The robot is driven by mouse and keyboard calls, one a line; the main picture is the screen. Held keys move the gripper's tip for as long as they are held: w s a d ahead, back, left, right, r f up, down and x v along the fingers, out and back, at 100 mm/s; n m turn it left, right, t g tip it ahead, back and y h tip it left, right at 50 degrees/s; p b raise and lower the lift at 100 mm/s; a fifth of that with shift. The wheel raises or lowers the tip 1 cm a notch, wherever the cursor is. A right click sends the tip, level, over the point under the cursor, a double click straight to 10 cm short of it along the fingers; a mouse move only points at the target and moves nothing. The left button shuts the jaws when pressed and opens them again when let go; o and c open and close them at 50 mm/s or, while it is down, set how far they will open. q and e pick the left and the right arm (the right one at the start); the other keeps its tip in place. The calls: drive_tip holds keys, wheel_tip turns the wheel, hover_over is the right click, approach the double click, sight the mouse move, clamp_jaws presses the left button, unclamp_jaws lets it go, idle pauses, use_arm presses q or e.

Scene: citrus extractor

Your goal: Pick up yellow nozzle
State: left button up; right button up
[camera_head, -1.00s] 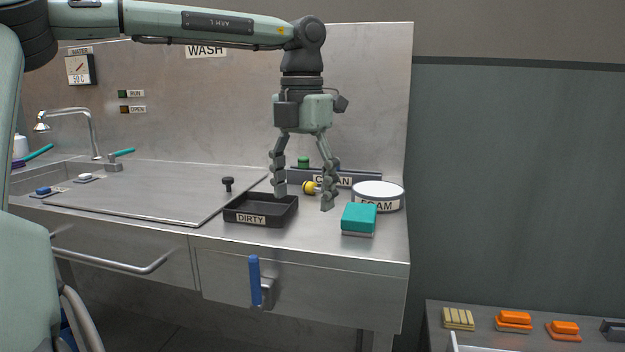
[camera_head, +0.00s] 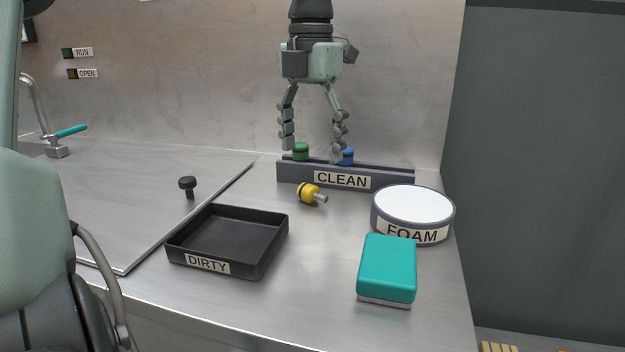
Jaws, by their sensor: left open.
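The yellow nozzle (camera_head: 308,193) lies on its side on the steel counter, in front of the CLEAN rack (camera_head: 292,173). It has a dark ring on its left and a silver tip pointing right. My left gripper (camera_head: 314,154) is open and empty, fingers pointing down, above and behind the nozzle in the picture, overlapping the rack. The nozzle is not between the fingers in this view. A green nozzle (camera_head: 300,152) and a blue nozzle (camera_head: 346,156) stand in the rack, the blue one partly hidden by a finger. My right gripper is not in view.
An empty black DIRTY tray (camera_head: 229,240) sits front left of the nozzle. A round FOAM tub (camera_head: 413,206) and a teal sponge block (camera_head: 387,267) stand to the right. A black knob (camera_head: 188,185) rises from the steel lid at left. The counter around the nozzle is clear.

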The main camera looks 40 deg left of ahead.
sight(313, 186)
use_arm(q)
drive_tip(key=shift+w+a, duration=0.2)
drive_tip(key=shift+w, duration=0.05)
drive_tip(key=shift+f, duration=0.25)
wheel_tip(313, 186, down, 2)
drive_tip(key=shift+f, duration=0.2)
drive_tip(key=f, duration=0.4)
drive_tip(key=shift+w+f, duration=0.2)
drive_tip(key=shift+f, duration=0.2)
drive_tip(key=shift+r, duration=0.1)
drive_tip(key=c, duration=1.4)
